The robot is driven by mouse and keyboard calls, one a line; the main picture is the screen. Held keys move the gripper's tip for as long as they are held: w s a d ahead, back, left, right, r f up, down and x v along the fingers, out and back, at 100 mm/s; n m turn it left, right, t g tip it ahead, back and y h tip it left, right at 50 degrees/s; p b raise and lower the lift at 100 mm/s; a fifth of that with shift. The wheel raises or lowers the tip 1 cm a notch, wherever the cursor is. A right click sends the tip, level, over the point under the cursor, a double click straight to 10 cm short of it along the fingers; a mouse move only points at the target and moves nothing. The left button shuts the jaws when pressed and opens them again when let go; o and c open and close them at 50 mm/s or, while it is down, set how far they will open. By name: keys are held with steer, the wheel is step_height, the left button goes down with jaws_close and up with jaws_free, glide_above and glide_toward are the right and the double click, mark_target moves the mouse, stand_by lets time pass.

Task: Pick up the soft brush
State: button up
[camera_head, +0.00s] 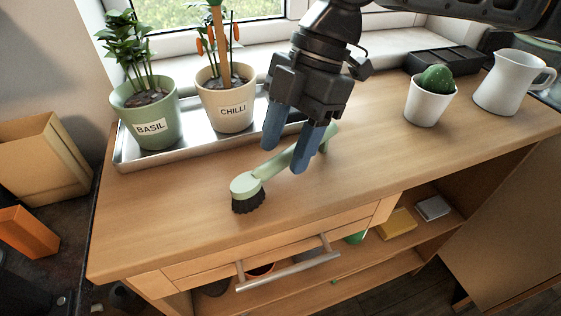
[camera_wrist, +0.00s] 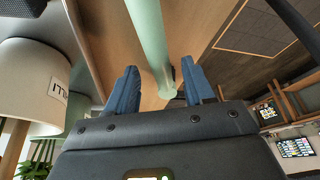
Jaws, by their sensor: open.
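The soft brush (camera_head: 246,187) has a pale green head and handle with dark bristles. In the head view it lies on the wooden counter, bristles down at the front, its handle running back and right. My gripper (camera_head: 291,158) is open above the handle, with one blue finger to each side of it in the picture. In the wrist view the green handle (camera_wrist: 151,45) runs between the two fingers of my gripper (camera_wrist: 164,88), nearer the right one. Neither finger is clearly touching it. Part of the handle is hidden by a finger in the head view.
A metal tray (camera_head: 152,157) with the basil pot (camera_head: 147,112) and chilli pot (camera_head: 226,105) stands behind, close to my gripper. A cactus pot (camera_head: 428,105), white jug (camera_head: 507,84) and black tray (camera_head: 443,61) stand at the right. The counter (camera_head: 170,225) is clear around the brush head.

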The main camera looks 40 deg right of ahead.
mark_target(284, 154)
steer(key=x, duration=0.3)
steer(key=shift+f, duration=0.1)
jaws_close()
stand_by(0.4)
